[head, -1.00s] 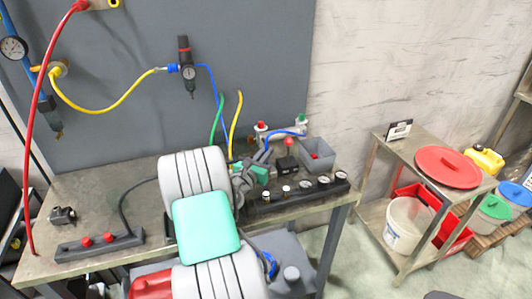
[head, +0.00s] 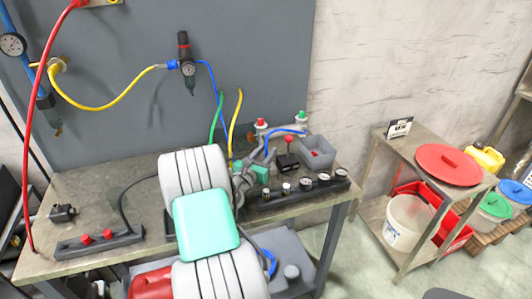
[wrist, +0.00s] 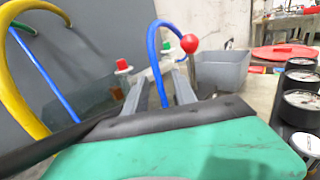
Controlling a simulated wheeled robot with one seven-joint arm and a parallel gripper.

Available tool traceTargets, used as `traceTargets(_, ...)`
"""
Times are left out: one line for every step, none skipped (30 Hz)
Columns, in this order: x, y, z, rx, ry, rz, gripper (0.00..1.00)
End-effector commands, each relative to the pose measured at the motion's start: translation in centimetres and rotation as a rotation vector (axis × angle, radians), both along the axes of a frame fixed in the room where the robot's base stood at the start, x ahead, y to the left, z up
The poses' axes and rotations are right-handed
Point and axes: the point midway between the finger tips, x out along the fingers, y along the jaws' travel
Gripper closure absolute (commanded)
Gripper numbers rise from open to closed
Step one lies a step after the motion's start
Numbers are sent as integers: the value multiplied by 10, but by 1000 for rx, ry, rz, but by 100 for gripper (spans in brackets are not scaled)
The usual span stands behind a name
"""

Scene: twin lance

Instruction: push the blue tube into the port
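The blue tube (head: 285,131) arches over the back right of the workbench. Its right end is near a grey fitting with a green cap (head: 300,117); I cannot tell whether it sits in a port. A similar fitting with a red cap (head: 262,123) stands left of it and also shows in the wrist view (wrist: 122,66). My gripper (head: 266,150) is at the tube's left, lower part. In the wrist view the blue tube (wrist: 155,58) rises between the two fingers of my gripper (wrist: 159,80), which look apart with small gaps beside it. The tube's lower end is hidden.
A grey bin (head: 316,152) and a red ball-topped knob (head: 289,139) stand close to the right of my gripper. A black rack of gauges (head: 300,190) lies in front. Green (head: 216,118) and yellow (head: 235,115) hoses rise on the left. The bench's left middle is fairly clear.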

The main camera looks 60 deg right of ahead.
Motion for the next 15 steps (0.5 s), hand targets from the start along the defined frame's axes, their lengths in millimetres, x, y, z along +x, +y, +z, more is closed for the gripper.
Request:
traceTargets(0, 0, 0, 0, 0, 0, 67)
traceTargets(0, 0, 0, 0, 0, 0, 67)
traceTargets(0, 0, 0, 0, 0, 0, 67)
traceTargets(0, 2, 0, 0, 0, 0, 67)
traceTargets(0, 4, 0, 0, 1, 1, 67)
traceTargets(0, 9, -1, 1, 2, 1, 67)
traceTargets(1, 13, -1, 1, 2, 2, 67)
traceTargets(2, 19, -1, 0, 1, 4, 67)
traceTargets(1, 27, -2, 0, 3, 4, 67)
traceTargets(2, 34, -1, 0, 1, 5, 67)
traceTargets(2, 40, -2, 1, 3, 5, 67)
traceTargets(2, 49, -2, 0, 2, 5, 67)
traceTargets(1, 55, -2, 1, 1, 4, 67)
traceTargets(2, 60, -1, 0, 2, 5, 67)
traceTargets(2, 66, -1, 1, 1, 4, 67)
